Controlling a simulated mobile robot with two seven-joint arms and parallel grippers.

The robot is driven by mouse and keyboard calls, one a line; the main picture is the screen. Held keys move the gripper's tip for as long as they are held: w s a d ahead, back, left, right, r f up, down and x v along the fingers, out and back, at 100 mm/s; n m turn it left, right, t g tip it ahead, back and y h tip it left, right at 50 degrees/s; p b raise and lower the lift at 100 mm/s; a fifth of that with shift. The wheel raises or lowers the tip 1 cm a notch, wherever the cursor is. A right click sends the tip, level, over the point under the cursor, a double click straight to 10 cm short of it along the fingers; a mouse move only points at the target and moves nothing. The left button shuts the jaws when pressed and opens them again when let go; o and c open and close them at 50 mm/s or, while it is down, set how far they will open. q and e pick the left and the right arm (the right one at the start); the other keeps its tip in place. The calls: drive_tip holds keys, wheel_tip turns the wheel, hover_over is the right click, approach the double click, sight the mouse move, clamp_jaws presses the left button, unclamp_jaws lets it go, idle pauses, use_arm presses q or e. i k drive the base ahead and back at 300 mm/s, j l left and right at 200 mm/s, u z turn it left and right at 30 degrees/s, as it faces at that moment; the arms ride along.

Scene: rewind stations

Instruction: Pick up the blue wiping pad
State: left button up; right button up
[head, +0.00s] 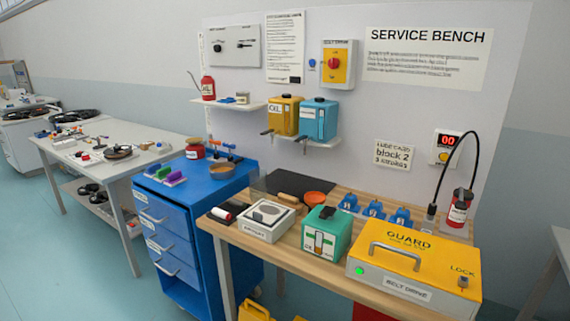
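No piece is clearly recognisable as the blue wiping pad at this size. A small flat blue piece (228,100) lies on the small white wall shelf (247,106), between the red oil can (208,87) and a small pale box (242,97); it may be the pad, but I cannot tell. Several blue blocks (373,209) stand in a row on the wooden bench (290,240), behind the yellow guard. Neither of my grippers is in view.
The yellow guard box (412,262), teal box (326,234) and white tray (267,219) fill the bench front. A blue drawer cart (168,225) stands left of the bench. Open floor (80,270) lies at left.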

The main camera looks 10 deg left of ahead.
sight(151, 169)
drive_tip(key=i+j+z, duration=0.1)
drive_tip(key=j, duration=0.4)
drive_tip(key=i+j+z, duration=0.1)
drive_tip(key=i+j, duration=0.15)
drive_tip(key=j, duration=0.25)
drive_tip(key=i+j, duration=0.2)
drive_tip(key=j, duration=0.35)
drive_tip(key=i+j+z, duration=0.15)
drive_tip(key=j, duration=0.35)
drive_tip(key=i+j+z, duration=0.1)
drive_tip(key=j, duration=0.45)
drive_tip(key=i+j+z, duration=0.1)
drive_tip(key=j, duration=0.45)
drive_tip(key=i+j+z, duration=0.1)
drive_tip(key=j, duration=0.45)
